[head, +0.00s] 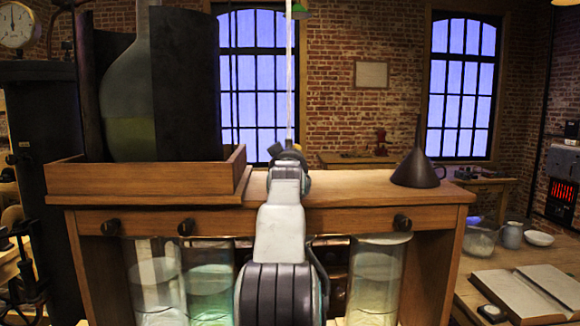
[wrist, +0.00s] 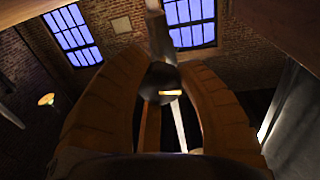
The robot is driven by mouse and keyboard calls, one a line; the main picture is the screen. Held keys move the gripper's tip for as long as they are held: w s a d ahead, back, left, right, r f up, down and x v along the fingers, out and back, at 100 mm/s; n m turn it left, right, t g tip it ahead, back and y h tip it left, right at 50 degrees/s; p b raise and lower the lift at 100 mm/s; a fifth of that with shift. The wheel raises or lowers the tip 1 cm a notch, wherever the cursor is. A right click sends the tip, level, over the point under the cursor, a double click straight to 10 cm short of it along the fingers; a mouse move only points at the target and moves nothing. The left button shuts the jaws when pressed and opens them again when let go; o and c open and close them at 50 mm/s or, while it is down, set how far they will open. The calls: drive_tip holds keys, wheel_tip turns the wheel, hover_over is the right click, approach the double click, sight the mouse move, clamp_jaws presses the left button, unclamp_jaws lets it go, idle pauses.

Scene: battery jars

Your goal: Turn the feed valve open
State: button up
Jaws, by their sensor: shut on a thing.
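My gripper (head: 287,154) is at the top of my raised arm, above the wooden stand, at the foot of a thin pale upright tube (head: 289,70). In the wrist view my gripper (wrist: 162,78) has its two curved fingers closed around a dark rounded piece (wrist: 158,84) with a bright streak, which looks to be the feed valve. A pale strip shows below it between the fingers. In the head view the valve is mostly hidden by my gripper, so its turn angle cannot be told.
A large flask (head: 130,95) stands between dark panels in a wooden tray (head: 140,180) at left. A dark funnel (head: 418,170) stands on the stand's right end. Glass jars (head: 375,280) stand below, under dark front knobs (head: 402,222). An open book (head: 530,292) lies at right.

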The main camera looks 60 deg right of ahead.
drive_tip(key=shift+n, duration=0.7)
drive_tip(key=o, duration=1.2)
drive_tip(key=shift+a, duration=0.1)
drive_tip(key=shift+v, duration=5.9)
